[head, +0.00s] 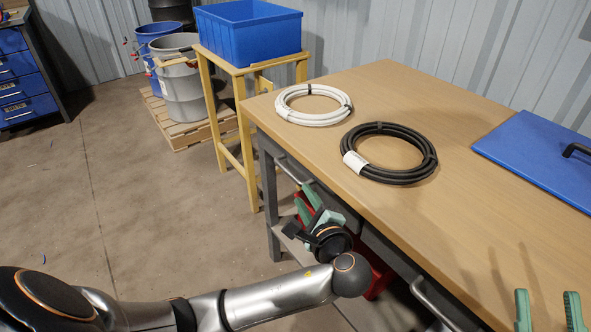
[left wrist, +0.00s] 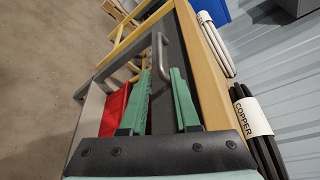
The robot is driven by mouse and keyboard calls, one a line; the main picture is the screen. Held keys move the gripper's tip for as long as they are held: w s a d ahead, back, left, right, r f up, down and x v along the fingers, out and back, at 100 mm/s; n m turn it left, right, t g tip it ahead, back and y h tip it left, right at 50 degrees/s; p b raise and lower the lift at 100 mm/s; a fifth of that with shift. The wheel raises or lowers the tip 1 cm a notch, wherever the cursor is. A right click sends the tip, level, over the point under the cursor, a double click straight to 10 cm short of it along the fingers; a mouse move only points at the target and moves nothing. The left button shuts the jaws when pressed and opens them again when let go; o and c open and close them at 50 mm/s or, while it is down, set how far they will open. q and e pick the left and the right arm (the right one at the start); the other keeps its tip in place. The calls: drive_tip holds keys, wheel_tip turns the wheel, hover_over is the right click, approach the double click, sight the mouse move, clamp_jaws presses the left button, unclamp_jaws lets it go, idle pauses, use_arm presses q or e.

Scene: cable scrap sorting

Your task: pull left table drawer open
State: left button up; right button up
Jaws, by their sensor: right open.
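The left table drawer is under the wooden tabletop's front edge, and its grey bar handle (head: 294,171) shows in the head view. Its front looks flush with the table frame. In the left wrist view the handle (left wrist: 159,55) stands ahead, lined up with the gap between my left fingertips. My left gripper (head: 318,208) is open, just below the handle in the head view. Its green fingers (left wrist: 162,80) are apart, with no clear contact on the bar. My right gripper (head: 548,300) is open and empty over the table's near right part.
On the table (head: 480,190) lie a white cable coil (head: 313,118), a black cable coil (head: 372,178) and a blue panel (head: 540,150). A second drawer handle (head: 435,302) is farther right. A red bin (head: 378,275) is under the table. A blue crate (head: 250,40) stands behind.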

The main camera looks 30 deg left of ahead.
sight(292, 179)
use_arm(q)
drive_tip(key=b+x, duration=0.2)
drive_tip(key=x, duration=0.6)
drive_tip(key=shift+s+f+b, duration=0.1)
drive_tip(key=shift+f+b, duration=0.05)
drive_tip(key=shift+b, duration=0.2)
drive_tip(key=shift+b+x, duration=0.45)
drive_tip(key=shift+x, duration=1.45)
use_arm(e)
drive_tip(key=s+a+r+n+y, duration=0.1)
drive_tip(key=s+r+n+y, duration=0.3)
drive_tip(key=s+r+y, duration=0.1)
drive_tip(key=shift+s+n+t+y, duration=0.15)
drive_tip(key=shift+n+t+y, duration=0.15)
drive_tip(key=shift+y, duration=0.4)
use_arm(q)
drive_tip(key=shift+c, duration=0.2)
clamp_jaws()
